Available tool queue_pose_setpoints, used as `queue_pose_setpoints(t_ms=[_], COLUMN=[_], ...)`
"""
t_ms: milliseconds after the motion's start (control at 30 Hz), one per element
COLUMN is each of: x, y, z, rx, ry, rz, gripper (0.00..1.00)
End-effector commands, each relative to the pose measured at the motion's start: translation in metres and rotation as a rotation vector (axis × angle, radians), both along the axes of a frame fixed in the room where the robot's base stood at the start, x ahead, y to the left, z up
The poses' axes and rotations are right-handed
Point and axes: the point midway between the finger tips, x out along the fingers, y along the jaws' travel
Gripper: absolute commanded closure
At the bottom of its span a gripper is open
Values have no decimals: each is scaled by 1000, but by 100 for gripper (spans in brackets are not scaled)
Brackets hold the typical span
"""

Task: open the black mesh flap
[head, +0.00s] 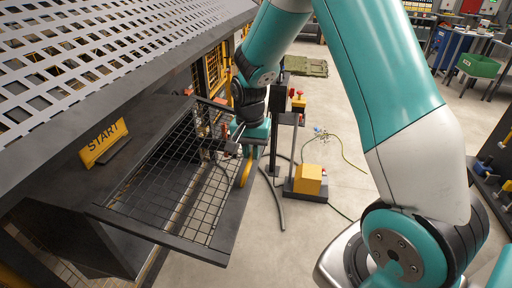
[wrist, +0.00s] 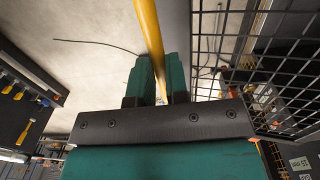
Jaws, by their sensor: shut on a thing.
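The black mesh flap (head: 172,184) juts out from the dark machine front in the head view, its wire grid in a black frame. It looks swung out from the machine; its exact angle is hard to tell. A yellow handle (head: 244,173) sits on the flap's right-hand edge. My gripper (head: 248,150) is at this edge, shut on the handle; the fingertips are partly hidden there. In the wrist view the yellow handle (wrist: 148,32) runs between the two fingers of my gripper (wrist: 159,78), and the flap's mesh (wrist: 275,70) is at the right.
A yellow START sign (head: 104,142) stands on the machine's dark ledge left of the flap. A stand with a yellow box (head: 308,179) and loose cables (head: 281,200) is on the floor to the right. Bare floor lies below the flap's right side.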

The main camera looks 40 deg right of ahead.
Motion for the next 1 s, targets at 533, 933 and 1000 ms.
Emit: queue_pose_setpoints(t_ms=[533,933,1000], x=[-2,0,1], y=[-2,-1,-1], z=[-1,10,21], rx=[-3,-3,-2], ry=[5,-1,-3], rz=[-2,-1,-1], gripper=[60,60,60])
